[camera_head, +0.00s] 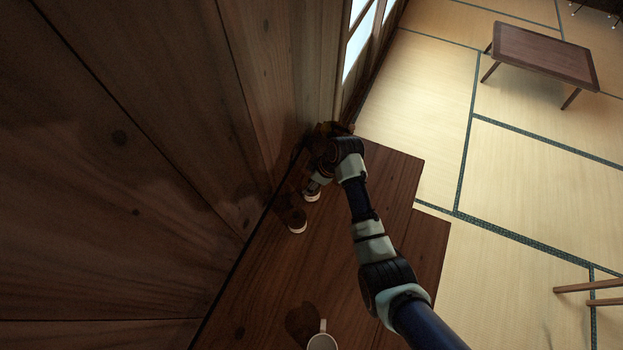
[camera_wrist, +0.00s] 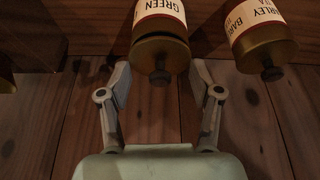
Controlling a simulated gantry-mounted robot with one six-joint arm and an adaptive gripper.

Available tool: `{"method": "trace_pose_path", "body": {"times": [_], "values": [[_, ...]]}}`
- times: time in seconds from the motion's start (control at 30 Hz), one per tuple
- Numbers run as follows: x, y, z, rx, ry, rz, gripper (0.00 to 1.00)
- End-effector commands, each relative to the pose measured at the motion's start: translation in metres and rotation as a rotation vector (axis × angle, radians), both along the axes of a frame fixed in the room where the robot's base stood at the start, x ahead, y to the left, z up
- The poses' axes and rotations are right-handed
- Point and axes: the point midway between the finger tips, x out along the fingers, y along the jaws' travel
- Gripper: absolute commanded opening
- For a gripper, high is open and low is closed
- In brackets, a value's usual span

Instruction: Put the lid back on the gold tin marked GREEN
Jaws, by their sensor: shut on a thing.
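The gold tin marked GREEN (camera_wrist: 160,10) is at the top of the wrist view. Its gold lid (camera_wrist: 160,52), with a dark knob, is at the tin's end nearest me. A dark line runs between lid and tin; I cannot tell whether the lid is fully seated. My gripper (camera_wrist: 162,68) is shut on the lid, one finger on each side; the fingertips are partly hidden by it. In the head view my gripper (camera_head: 316,180) is over a tin (camera_head: 312,197) on the wooden shelf, mostly hidden by my arm.
A second gold tin marked BARLEY (camera_wrist: 262,40), lid with knob on, stands close to the right; in the head view a tin (camera_head: 297,228) stands beside the gripper. A white mug (camera_head: 322,343) is at the shelf's near end. A wooden wall (camera_head: 130,150) rises along the left.

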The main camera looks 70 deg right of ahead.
Motion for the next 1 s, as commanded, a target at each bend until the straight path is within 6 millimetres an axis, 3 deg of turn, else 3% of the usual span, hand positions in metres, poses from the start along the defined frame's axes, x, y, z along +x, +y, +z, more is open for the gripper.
{"method": "trace_pose_path", "body": {"times": [0.2, 0.23, 0.4, 0.63, 0.7, 1.0], "values": [[0.0000, 0.0000, -0.0002, 0.000, 0.000, 0.000, 0.40], [0.0000, 0.0000, -0.0002, 0.000, 0.000, 0.000, 0.66], [0.0000, 0.0000, -0.0001, 0.000, 0.000, 0.000, 0.93], [0.0000, 0.0000, -0.0001, 0.000, 0.000, 0.000, 0.93], [0.0000, 0.0000, -0.0002, 0.000, 0.000, 0.000, 1.00], [0.0000, 0.0000, 0.0001, 0.000, 0.000, 0.000, 1.00]]}}
